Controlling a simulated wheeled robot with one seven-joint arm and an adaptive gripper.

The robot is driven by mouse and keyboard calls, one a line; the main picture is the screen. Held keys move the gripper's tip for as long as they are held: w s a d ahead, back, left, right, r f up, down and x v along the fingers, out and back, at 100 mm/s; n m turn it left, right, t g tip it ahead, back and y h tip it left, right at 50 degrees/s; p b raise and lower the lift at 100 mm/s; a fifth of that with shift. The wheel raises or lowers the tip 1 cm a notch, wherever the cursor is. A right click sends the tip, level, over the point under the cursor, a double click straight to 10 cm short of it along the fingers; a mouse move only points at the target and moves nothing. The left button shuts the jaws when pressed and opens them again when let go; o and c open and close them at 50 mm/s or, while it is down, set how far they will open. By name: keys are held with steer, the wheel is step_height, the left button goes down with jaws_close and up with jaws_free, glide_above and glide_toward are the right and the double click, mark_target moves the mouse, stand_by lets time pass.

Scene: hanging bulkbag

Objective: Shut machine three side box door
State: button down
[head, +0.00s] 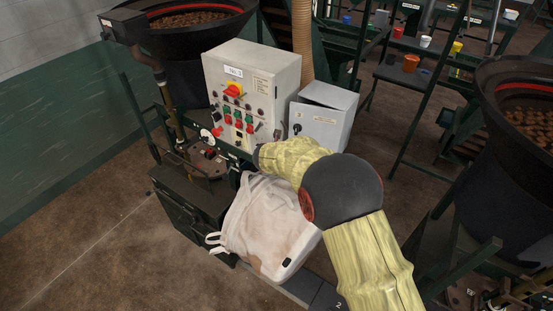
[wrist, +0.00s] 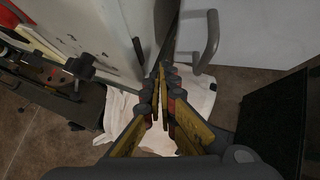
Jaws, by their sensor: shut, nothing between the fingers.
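The panel cabinet (head: 250,85) of machine three bears a "No. 3" label. The small pale grey side box (head: 330,96) stands on its right. Its door (head: 322,130) faces me, and a dark gap along its top edge shows it standing slightly ajar. In the wrist view the door (wrist: 255,35) is the pale panel at the right with a grey bar handle (wrist: 209,45). My gripper (wrist: 162,72) is shut and empty, its tips just below the dark gap between cabinet and door, left of the handle. I cannot tell whether they touch. In the head view my arm hides the gripper.
A white bulk bag (head: 265,225) hangs below the cabinet, under my forearm. Feeder bowls stand at the upper left (head: 190,20) and right (head: 525,120). A shelf rack (head: 425,75) with coloured cups is behind. Brown floor lies open at the lower left.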

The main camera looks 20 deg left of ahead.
steer(key=a+b+v, duration=0.1)
steer(key=v, duration=0.8)
steer(key=s+f+n+t+b, duration=0.25)
steer(key=s+f+b, duration=0.45)
steer(key=b, duration=0.6)
step_height(320, 180, up, 4)
steer(key=w+d+m+t, duration=0.2)
steer(key=d+m+t, duration=0.1)
steer(key=m, duration=0.1)
steer(key=r+p+x, duration=0.1)
steer(key=p+x, duration=0.2)
steer(key=x, duration=1)
steer(key=shift+w+h+p, duration=0.3)
steer(key=shift+w, duration=0.15)
steer(key=shift+w, duration=0.1)
